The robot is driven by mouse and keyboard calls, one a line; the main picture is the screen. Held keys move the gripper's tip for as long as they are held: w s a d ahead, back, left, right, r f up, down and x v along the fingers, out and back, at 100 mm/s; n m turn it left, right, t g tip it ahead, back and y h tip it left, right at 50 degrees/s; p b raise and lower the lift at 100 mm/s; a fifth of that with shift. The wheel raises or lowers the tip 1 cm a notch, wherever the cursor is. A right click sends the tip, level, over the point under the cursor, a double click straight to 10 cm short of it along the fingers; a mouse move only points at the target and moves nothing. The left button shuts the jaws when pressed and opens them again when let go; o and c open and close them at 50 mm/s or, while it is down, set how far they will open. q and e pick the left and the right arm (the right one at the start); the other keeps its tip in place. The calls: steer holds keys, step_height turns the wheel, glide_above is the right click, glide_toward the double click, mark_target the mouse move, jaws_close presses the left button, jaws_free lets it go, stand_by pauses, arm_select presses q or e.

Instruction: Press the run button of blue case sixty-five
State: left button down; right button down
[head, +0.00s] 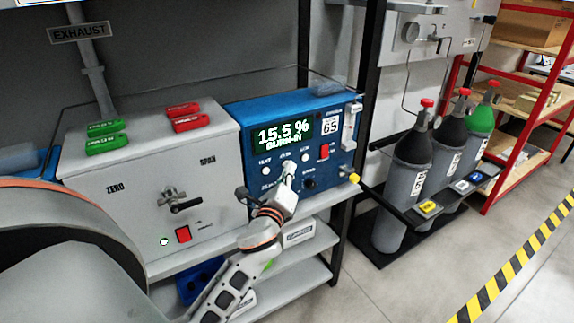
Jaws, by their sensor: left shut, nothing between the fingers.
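The blue case (335,98) labelled 65 sits on the shelf at the centre. Its display (282,134) reads 15.5 % with a second line that looks like BURN-IN. Small white round buttons sit below the display, one at the left (266,171) and one at the right (305,158). A red switch (323,151) is to their right. My left gripper (289,168) is shut and empty, its tips at the case front just below the display. It hides part of the button row. I cannot tell whether the tips touch a button. My right gripper is not in view.
A grey box (130,218) marked ZERO and SPAN, with a black-handled valve (182,205), stands left of the case. Green tags (104,136) and red tags (185,117) lie on it. Gas cylinders (408,185) stand at the right.

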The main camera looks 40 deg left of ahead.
arm_select(q)
steer(key=shift+s+d, duration=0.35)
steer(key=shift+d, duration=0.4)
steer(key=d, duration=0.1)
steer(key=s+d, duration=0.1)
steer(key=d, duration=0.1)
steer(key=s+d, duration=0.1)
steer(key=shift+d, duration=0.3)
stand_by(0.9)
steer(key=s+d+f+n+g+h, duration=0.2)
steer(key=s+d+f+n+h, duration=0.15)
steer(key=f, duration=0.55)
steer(key=s+d+f+n+g+h, duration=0.15)
steer(key=s+d+f+n, duration=0.3)
steer(key=f, duration=0.55)
steer(key=s+d+f+n+g+h, duration=0.1)
steer(key=s+d+f+n+h, duration=0.1)
steer(key=s+f, duration=0.4)
steer(key=s+d+f+n+g+h, duration=0.2)
steer(key=s+d+f+n, duration=0.3)
steer(key=s, duration=0.5)
steer(key=f+n, duration=0.1)
steer(key=n, duration=0.1)
steer(key=shift+d+f+n+h, duration=0.2)
steer(key=shift+f+n+h, duration=0.1)
